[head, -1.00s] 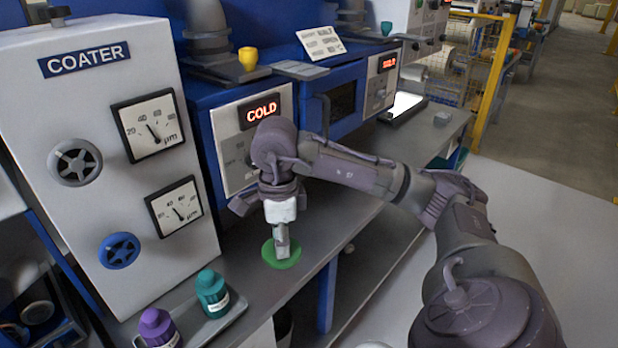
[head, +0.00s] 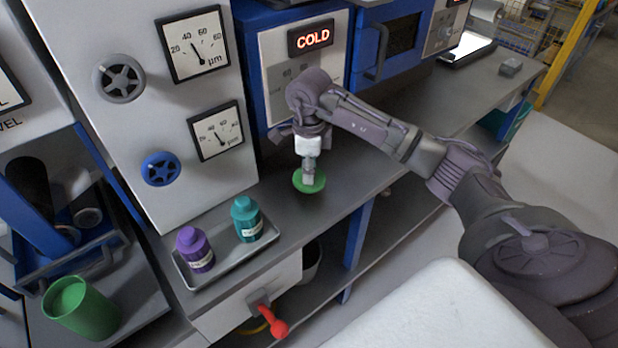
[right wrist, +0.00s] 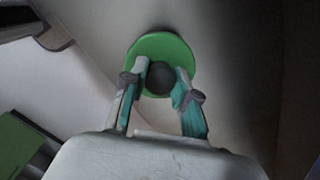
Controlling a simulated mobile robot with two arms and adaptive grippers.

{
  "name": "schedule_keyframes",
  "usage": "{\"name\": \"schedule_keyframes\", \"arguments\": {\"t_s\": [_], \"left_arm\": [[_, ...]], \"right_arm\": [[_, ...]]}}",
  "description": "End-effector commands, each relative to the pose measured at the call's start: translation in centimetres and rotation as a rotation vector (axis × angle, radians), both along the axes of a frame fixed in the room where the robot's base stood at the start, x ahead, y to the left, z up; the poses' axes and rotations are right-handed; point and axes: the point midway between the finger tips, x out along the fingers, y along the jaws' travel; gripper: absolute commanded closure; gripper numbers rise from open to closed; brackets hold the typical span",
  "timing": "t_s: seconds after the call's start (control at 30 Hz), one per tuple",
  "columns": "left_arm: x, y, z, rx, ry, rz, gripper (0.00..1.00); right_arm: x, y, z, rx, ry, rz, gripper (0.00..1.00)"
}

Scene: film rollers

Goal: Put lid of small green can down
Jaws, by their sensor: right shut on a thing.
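The green lid (head: 319,183) is a flat round disc with a dark knob, at the bench in front of the COLD cabinet. My right gripper (head: 308,177) points down and is shut on the lid's knob. In the right wrist view the lid (right wrist: 160,43) lies beyond the fingertips (right wrist: 161,78), with the knob between them. I cannot tell whether the lid touches the bench. A green can (head: 90,312) stands at the lower left, its top facing up, well away from the lid. My left gripper is not in view.
A grey tray (head: 222,266) holds a purple bottle (head: 196,251) and a teal bottle (head: 247,221) left of the lid. A gauge cabinet (head: 150,110) stands behind them. The bench (head: 385,165) is clear right of the lid. A red-handled lever (head: 279,328) sticks out below the tray.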

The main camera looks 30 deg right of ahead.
Motion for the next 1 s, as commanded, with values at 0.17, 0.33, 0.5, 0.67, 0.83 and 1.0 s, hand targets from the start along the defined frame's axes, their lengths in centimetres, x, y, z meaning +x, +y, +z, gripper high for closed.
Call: {"name": "schedule_keyframes", "arguments": {"t_s": [0.17,0.33,0.5,0.67,0.83,1.0], "left_arm": [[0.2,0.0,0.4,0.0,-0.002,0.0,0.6],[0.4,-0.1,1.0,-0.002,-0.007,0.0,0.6],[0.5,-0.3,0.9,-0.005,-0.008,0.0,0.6],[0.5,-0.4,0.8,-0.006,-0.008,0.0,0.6],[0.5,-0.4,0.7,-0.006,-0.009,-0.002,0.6],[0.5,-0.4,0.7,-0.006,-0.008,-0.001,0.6]], "right_arm": [[0.2,0.1,-1.2,0.0,0.004,0.0,1.0],[0.2,0.1,-3.6,0.001,0.002,-0.001,1.0],[0.2,0.0,-4.2,-0.001,-0.001,0.001,1.0],[0.2,0.0,-4.3,-0.001,-0.001,0.001,1.0],[0.2,0.0,-4.5,-0.001,0.0,0.0,0.56],[0.2,0.0,-4.5,-0.001,0.0,0.0,0.46]]}}
